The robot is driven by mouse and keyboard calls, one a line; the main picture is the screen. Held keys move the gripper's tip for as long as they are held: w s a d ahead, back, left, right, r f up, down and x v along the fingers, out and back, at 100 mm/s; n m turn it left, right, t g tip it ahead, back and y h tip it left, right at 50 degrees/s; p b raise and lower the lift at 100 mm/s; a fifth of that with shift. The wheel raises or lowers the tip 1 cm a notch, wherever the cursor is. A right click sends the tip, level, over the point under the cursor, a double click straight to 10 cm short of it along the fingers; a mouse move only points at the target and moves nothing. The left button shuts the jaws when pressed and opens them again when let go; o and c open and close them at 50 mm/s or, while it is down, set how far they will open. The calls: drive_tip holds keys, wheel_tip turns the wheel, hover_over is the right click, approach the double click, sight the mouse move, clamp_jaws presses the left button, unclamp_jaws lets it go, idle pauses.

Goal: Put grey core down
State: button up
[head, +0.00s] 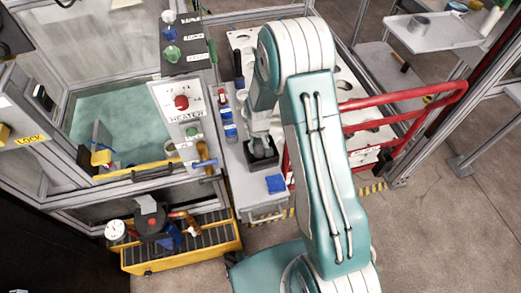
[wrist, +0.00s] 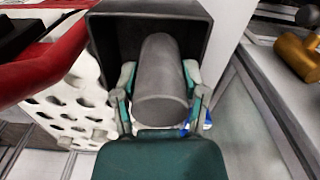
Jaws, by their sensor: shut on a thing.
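The grey core (wrist: 162,85) is a plain grey cylinder in the middle of the wrist view. My gripper (wrist: 160,90) is shut on it, with one finger on each side. A dark square open box (wrist: 222,25) is around the far part of the core. I cannot tell whether the core touches the box floor. In the head view, my gripper (head: 260,145) points down at the dark box (head: 264,163) on a narrow grey table (head: 250,190). My gripper hides most of the core there.
A blue block (head: 276,183) lies just in front of the box. Several blue and white items (head: 228,125) stand to its left. A red rail frame (head: 400,115) and a white holed panel (wrist: 75,105) are close by. The heater control panel (head: 182,115) stands at left.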

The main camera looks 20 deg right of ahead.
sight(261, 150)
drive_tip(key=shift+w+d+f, duration=0.2)
drive_tip(key=shift+w+f, duration=0.2)
drive_tip(key=shift+f, duration=0.2)
drive_tip(key=f, duration=0.3)
drive_tip(key=shift+w+d+f, duration=0.2)
drive_tip(key=shift+d+f, duration=0.15)
drive_tip(key=shift+d, duration=0.05)
drive_tip(key=shift+a, duration=0.1)
drive_tip(key=o, duration=1.1)
